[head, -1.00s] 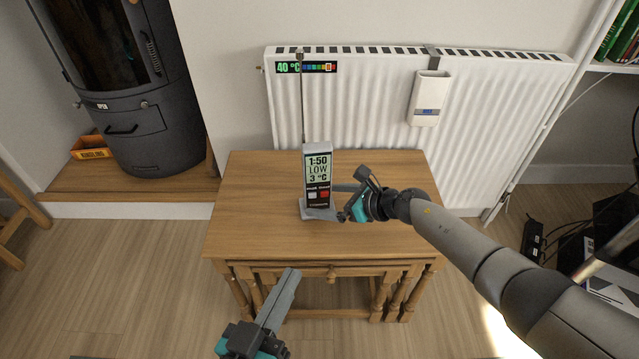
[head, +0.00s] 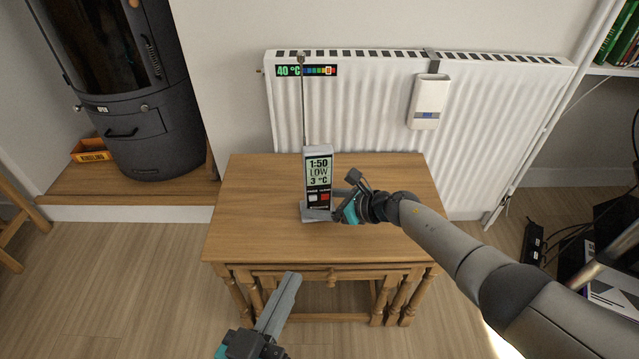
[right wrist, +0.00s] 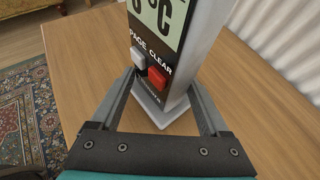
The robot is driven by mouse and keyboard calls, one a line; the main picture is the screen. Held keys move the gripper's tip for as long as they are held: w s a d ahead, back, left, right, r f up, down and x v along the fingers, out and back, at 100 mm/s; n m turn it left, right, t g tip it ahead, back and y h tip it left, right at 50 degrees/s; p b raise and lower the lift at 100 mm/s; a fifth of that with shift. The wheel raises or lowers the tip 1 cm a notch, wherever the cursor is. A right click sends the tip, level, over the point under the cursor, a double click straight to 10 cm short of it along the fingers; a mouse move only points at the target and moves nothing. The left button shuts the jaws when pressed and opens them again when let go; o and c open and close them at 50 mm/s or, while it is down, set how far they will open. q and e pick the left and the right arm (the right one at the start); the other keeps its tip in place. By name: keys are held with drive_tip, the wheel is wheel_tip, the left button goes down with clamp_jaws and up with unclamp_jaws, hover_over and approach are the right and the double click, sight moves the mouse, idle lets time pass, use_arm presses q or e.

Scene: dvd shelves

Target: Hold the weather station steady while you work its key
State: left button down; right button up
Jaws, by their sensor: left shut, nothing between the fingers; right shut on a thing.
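The weather station (head: 318,172), a tall grey unit with a black face and thin antenna, stands upright on the wooden table. Its screen reads 1:50, LOW, 3 °C. In the right wrist view a grey key (right wrist: 138,59) sits under PAGE and a red key (right wrist: 157,77) under CLEAR. My right gripper (right wrist: 163,82) is shut on the station's lower body, one finger on each side, below the screen; it comes from the right in the head view. My left gripper (head: 291,279) is shut and empty, low in the head view, apart from the station and in front of the table.
The wooden table (head: 255,205) is otherwise clear. A white radiator (head: 375,110) stands behind it, with a temperature strip (head: 307,71) and a white hanging box (head: 429,100). A black stove (head: 125,110) is at the left.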

drive_tip(key=shift+c, duration=1.2)
drive_tip(key=shift+d, duration=0.1)
idle(0.8)
